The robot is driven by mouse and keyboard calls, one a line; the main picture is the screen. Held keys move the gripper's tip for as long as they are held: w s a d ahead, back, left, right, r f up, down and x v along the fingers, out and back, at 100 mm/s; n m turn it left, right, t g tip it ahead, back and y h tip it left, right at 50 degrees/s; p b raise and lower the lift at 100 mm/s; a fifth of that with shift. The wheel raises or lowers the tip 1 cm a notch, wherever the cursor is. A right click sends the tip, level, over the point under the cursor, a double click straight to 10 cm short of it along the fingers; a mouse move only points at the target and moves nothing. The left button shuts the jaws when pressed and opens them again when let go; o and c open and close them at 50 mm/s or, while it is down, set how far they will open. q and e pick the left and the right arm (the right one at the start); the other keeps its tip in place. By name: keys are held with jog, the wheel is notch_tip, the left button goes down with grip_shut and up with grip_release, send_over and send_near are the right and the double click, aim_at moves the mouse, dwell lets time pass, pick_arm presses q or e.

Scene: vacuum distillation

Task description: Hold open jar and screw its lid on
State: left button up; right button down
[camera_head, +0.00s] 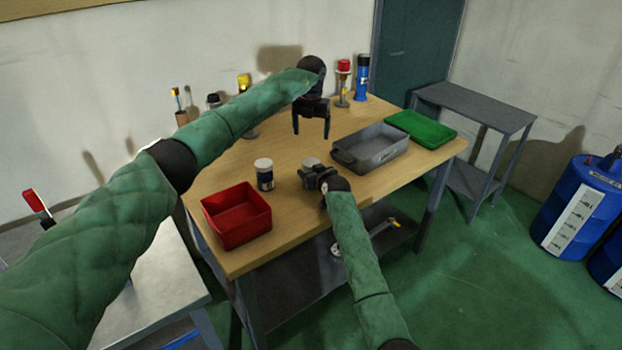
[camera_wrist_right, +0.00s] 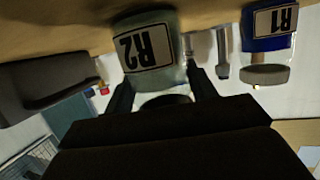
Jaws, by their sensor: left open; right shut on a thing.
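A pale greenish jar labelled R2 (camera_wrist_right: 150,52) stands on the wooden table, upside down in the right wrist view. In the head view its light top (camera_head: 311,162) shows just beyond my right gripper (camera_head: 312,175). My right gripper is shut on this jar, with one finger on each side in the wrist view (camera_wrist_right: 163,85). I cannot tell whether its mouth is open, and I cannot make out a loose lid. My left gripper (camera_head: 311,134) is open and empty, pointing down above the table, beyond the R2 jar.
A dark blue jar labelled R1 (camera_head: 265,175) with a white lid stands to the left. A red bin (camera_head: 237,222) is at the front left. A grey tray (camera_head: 372,157) and green tray (camera_head: 428,136) lie to the right.

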dwell(0.3)
jog(key=shift+c, duration=2)
grip_release()
jog(key=shift+s, duration=0.1)
jog(key=shift+s+d, duration=0.2)
jog(key=shift+s, duration=0.05)
jog(key=b+v, duration=0.2)
jog(key=v, duration=0.5)
jog(key=shift+r, duration=0.1)
